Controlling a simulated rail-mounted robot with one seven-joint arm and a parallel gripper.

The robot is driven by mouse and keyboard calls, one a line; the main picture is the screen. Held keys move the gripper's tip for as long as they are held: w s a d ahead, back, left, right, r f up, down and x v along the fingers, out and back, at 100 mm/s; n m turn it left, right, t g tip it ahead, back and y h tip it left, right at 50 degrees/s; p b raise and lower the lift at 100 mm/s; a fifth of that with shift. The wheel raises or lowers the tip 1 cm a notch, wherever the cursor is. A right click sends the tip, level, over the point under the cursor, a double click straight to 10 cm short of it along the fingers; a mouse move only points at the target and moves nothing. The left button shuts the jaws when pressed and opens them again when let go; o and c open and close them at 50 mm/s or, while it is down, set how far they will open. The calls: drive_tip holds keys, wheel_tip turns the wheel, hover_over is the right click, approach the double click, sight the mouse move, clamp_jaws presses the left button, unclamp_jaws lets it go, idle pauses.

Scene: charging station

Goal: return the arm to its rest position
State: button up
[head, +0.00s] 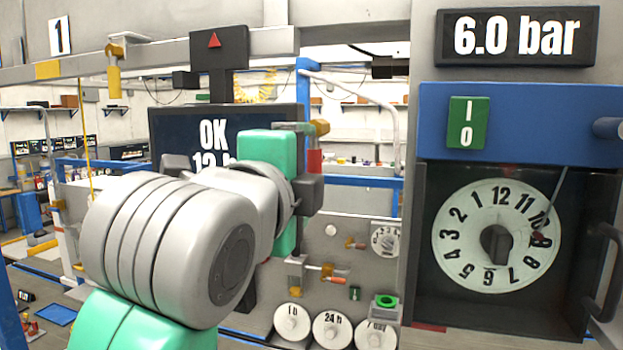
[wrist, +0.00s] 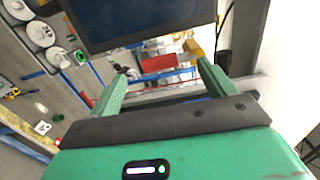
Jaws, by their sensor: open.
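My gripper (wrist: 163,70) shows in the wrist view with its two green fingers spread wide apart. Nothing is held between them; a red block and blue rails show in the background through the gap. In the head view my arm (head: 190,240), with pale grey and green links, rises from the lower left and reaches to the middle of the picture. Its far end is in front of the dark screen, and the fingers cannot be made out there.
A dark screen (head: 170,130) reading OK stands behind my arm; it also fills the top of the wrist view (wrist: 140,18). At right is an open cabinet with a numbered dial (head: 470,225) and a blue panel (head: 560,110). Round labelled knobs (head: 332,330) sit below.

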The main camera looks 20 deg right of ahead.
drive_tip(key=v, duration=0.2)
drive_tip(key=shift+s+a, duration=0.2)
drive_tip(key=shift+s, duration=0.05)
drive_tip(key=s+a+f+n+t+y+p, duration=0.1)
drive_tip(key=s+a+n+t+y, duration=0.4)
drive_tip(key=n, duration=0.8)
drive_tip(key=s+a+f+n+t+y+p, duration=0.2)
drive_tip(key=s+a+n+t+y+p, duration=0.2)
drive_tip(key=s+a+n, duration=0.5)
drive_tip(key=s+n+t+y, duration=0.1)
drive_tip(key=n+t+y, duration=0.1)
drive_tip(key=n+y, duration=0.1)
drive_tip(key=shift+s+f+n, duration=0.2)
drive_tip(key=shift+s+n, duration=0.15)
drive_tip(key=shift+n, duration=0.25)
